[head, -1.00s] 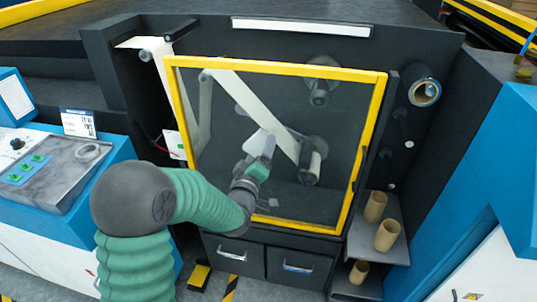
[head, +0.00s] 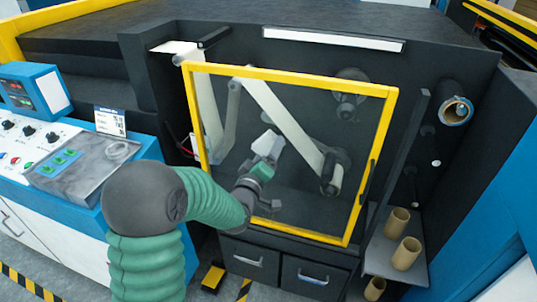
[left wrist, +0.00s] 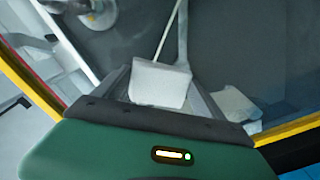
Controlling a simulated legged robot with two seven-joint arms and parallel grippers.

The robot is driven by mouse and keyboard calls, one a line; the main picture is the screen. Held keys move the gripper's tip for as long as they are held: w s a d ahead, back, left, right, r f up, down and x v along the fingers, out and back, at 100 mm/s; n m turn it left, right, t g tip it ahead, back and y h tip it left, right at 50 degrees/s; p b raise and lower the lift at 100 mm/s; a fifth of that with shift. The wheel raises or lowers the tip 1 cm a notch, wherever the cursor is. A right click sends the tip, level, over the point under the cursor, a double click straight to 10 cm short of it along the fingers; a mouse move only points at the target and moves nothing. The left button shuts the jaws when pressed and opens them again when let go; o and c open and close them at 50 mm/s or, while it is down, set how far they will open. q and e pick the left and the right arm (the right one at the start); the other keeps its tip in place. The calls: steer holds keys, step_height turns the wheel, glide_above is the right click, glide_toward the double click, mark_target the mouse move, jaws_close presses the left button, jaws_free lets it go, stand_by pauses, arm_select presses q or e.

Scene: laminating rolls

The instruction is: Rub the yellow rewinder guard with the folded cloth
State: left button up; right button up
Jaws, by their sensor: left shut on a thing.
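The rewinder guard (head: 391,125) is a clear panel in a yellow frame on the front of the dark machine. The guard's yellow frame shows at the left edge of the left wrist view (left wrist: 32,85). My right gripper is in neither view.
Behind the panel a white web (head: 285,122) runs over rollers. Cardboard cores (head: 397,222) stand on a shelf at the lower right. A blue and white control console (head: 75,160) is at the left. Two dark drawers (head: 315,277) sit below the guard.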

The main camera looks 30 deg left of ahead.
mark_target(308, 153)
arm_select(q)
steer(key=d, duration=0.2)
steer(key=w+d+b, duration=0.1)
steer(key=shift+d, duration=0.35)
steer(key=shift+w+d+f+b, duration=0.1)
steer(key=shift+w+d+b, duration=0.1)
steer(key=shift+d, duration=0.8)
steer(key=shift+w+d+b, duration=0.25)
steer(key=shift+d, duration=0.8)
steer(key=shift+w+d+f+b, duration=0.1)
steer(key=shift+w+d+b, duration=0.1)
steer(key=shift+d, duration=0.8)
steer(key=shift+d+r, duration=0.1)
steer(key=shift+d, duration=0.4)
steer(key=shift+b+v, duration=0.4)
steer(key=shift+v, duration=2.6)
